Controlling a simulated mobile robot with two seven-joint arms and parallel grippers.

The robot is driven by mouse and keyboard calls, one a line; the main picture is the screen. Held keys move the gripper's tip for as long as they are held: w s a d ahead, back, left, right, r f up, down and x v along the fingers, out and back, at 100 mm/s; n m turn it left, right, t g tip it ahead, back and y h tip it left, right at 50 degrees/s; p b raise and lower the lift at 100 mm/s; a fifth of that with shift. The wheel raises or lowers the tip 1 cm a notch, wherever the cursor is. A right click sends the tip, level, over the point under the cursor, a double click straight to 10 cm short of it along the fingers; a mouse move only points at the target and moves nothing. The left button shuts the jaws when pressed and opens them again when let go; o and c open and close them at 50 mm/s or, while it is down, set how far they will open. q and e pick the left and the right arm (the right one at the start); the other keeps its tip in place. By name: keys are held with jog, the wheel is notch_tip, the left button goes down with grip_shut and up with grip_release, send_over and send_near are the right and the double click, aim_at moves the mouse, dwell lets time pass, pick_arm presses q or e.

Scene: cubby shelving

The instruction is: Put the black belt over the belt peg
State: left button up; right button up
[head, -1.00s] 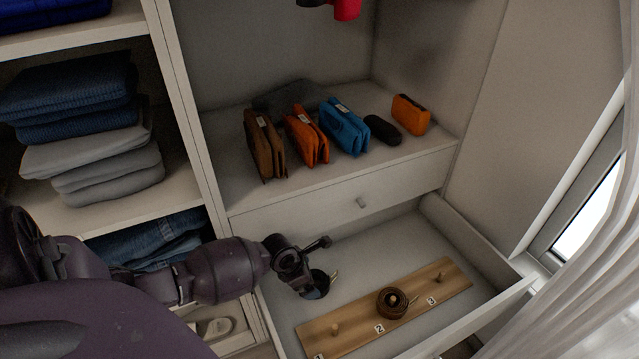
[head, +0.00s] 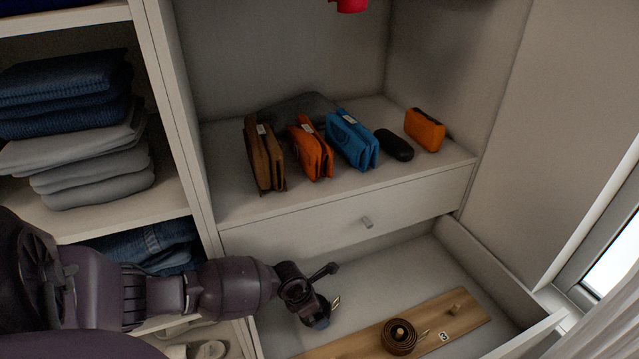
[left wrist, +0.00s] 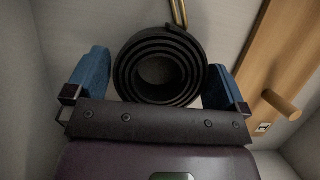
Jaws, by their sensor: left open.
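The black belt (left wrist: 160,70) is a coiled roll in the left wrist view, between the two blue pads of my left gripper (left wrist: 158,85). Both fingers are apart, one on each side of the coil; contact is unclear. In the head view my left gripper (head: 320,312) is down inside the open drawer and hides most of the belt. A wooden board (head: 470,318) lies in the drawer to the right. Its peg marked 3 (head: 455,309) is bare, and a brown coiled belt (head: 400,338) sits on it further left. A bare wooden peg (left wrist: 283,104) shows in the left wrist view.
The open drawer (head: 490,270) has raised walls around the board. Above it a shelf holds a brown pouch (head: 264,158), orange pouch (head: 312,150), blue pouch (head: 350,142), black case (head: 394,145) and orange case (head: 425,130). Folded clothes (head: 85,160) fill the left cubby.

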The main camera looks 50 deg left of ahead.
pick_arm(q)
jog(key=shift+w+f, duration=0.1)
jog(key=shift+w, duration=0.05)
jog(key=c, duration=0.8)
jog(key=shift+c, duration=0.2)
